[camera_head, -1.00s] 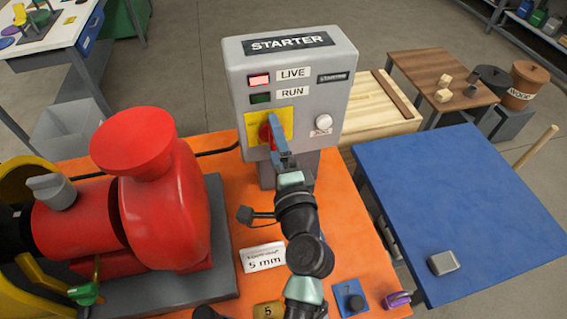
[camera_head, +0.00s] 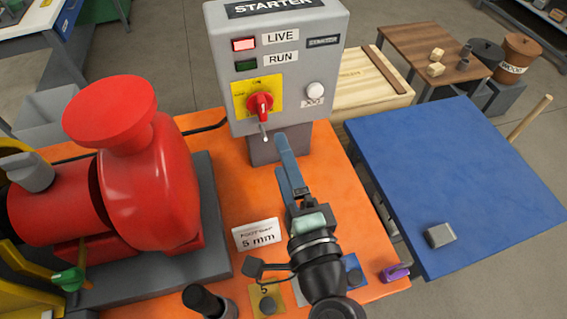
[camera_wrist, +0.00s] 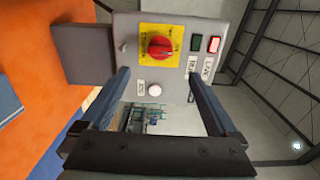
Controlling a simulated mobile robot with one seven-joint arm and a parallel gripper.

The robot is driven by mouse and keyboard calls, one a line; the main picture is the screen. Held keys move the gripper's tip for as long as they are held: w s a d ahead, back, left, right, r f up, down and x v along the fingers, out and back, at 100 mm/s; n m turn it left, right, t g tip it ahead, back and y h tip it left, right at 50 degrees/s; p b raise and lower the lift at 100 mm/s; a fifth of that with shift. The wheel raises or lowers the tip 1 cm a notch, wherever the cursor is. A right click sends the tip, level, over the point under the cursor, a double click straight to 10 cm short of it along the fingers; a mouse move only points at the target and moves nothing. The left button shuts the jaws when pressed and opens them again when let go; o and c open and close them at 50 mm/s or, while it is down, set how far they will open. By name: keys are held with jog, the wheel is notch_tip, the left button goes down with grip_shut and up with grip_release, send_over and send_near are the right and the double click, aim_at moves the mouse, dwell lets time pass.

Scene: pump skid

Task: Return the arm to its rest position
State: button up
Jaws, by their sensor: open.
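My gripper (camera_head: 284,165) is open and empty, above the orange skid top (camera_head: 240,205) and a little in front of the starter box. The grey starter box (camera_head: 275,60) stands at the back of the skid. It carries a red rotary knob (camera_head: 261,104) on a yellow plate, with a small metal piece hanging below. In the wrist view the knob (camera_wrist: 160,47) lies beyond and between the open fingers (camera_wrist: 163,100), clear of them. The LIVE lamp (camera_head: 244,44) looks lit red and the RUN lamp (camera_head: 246,65) dark green.
A red pump (camera_head: 150,180) stands left of my arm. A blue table (camera_head: 450,180) with a small grey block (camera_head: 440,235) is at the right. A purple object (camera_head: 396,272) lies at the skid's right front edge.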

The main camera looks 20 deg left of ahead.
jog(key=shift+w+r, duration=0.1)
jog(key=w+d+r+n+t+h, duration=0.1)
jog(key=w+d+r+n+t, duration=0.2)
jog(key=r, duration=0.8)
jog(key=w+r+n+t+h, duration=0.25)
jog(key=r+n, duration=0.25)
jog(key=r, duration=0.6)
jog(key=s+d+r+n+t+h, duration=0.1)
jog(key=s+d+r+t+h, duration=0.1)
jog(key=r, duration=0.5)
jog(key=s+d+r+n+t+h, duration=0.1)
jog(key=s+d+r+t+h, duration=0.1)
jog(key=r, duration=0.5)
jog(key=s+d+r+n+t+h, duration=0.1)
jog(key=s+d+r+t+h, duration=0.1)
jog(key=r, duration=0.5)
jog(key=shift+s+d+r+t, duration=0.25)
jog(key=shift+s+r+t, duration=0.2)
jog(key=shift+s, duration=0.8)
jog(key=shift+f+h, duration=0.15)
jog(key=shift+h, duration=0.1)
